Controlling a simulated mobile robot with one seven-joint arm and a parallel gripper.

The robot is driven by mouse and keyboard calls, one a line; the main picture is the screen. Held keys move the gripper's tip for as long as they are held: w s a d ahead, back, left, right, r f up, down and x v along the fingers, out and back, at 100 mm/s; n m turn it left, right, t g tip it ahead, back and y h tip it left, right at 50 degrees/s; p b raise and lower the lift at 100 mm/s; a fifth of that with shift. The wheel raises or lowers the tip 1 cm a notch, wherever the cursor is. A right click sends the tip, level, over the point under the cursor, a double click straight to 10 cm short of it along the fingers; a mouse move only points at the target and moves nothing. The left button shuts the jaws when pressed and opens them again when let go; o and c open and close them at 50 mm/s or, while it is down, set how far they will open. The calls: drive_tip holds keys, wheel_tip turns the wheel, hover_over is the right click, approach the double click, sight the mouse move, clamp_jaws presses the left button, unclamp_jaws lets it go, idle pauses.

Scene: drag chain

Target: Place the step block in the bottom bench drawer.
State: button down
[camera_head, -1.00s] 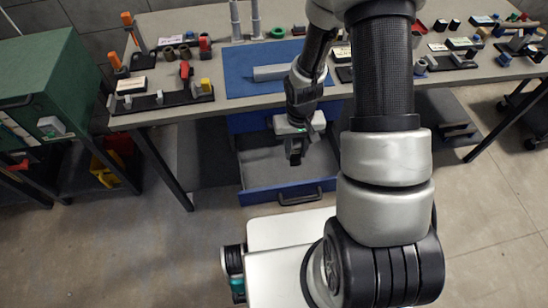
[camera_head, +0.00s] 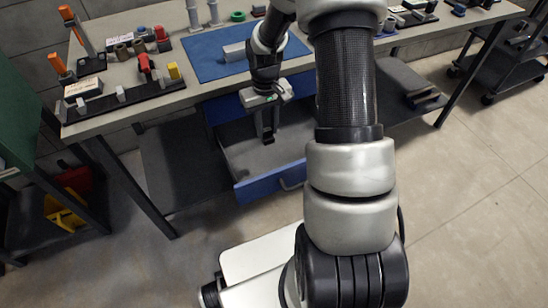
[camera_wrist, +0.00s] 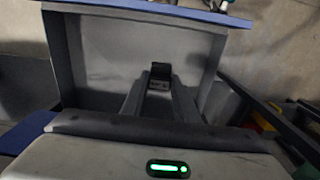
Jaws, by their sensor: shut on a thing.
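The open bench drawer (camera_head: 272,186) has a blue front and a grey inside, and stands pulled out below the bench top. It also shows in the wrist view (camera_wrist: 105,50). My gripper (camera_head: 267,138) points down over the drawer's inside. In the wrist view its two fingers (camera_wrist: 160,80) are shut on a small dark block (camera_wrist: 160,70), which I take to be the step block. Its stepped shape cannot be made out. The drawer floor shows around the block; whether the block touches it is unclear.
The bench top (camera_head: 140,110) carries a blue mat (camera_head: 205,65) with a grey block (camera_head: 234,52) on it. A black rack (camera_head: 125,100) with several coloured parts stands to the left. A yellow bin (camera_head: 65,208) is at the lower left. Open floor lies right.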

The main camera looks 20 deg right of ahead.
drive_tip(key=w+d+f+b, duration=0.2)
drive_tip(key=d+b, duration=0.1)
drive_tip(key=b, duration=0.3)
hover_over(274, 156)
wheel_tip(274, 156, down, 10)
drive_tip(key=shift+r, duration=0.25)
drive_tip(key=shift+f, duration=0.1)
drive_tip(key=c, duration=1.4)
unclamp_jaws()
drive_tip(key=shift+f, duration=0.1)
wheel_tip(274, 156, up, 12)
drive_tip(key=p, duration=0.3)
drive_tip(key=shift+r, duration=0.2)
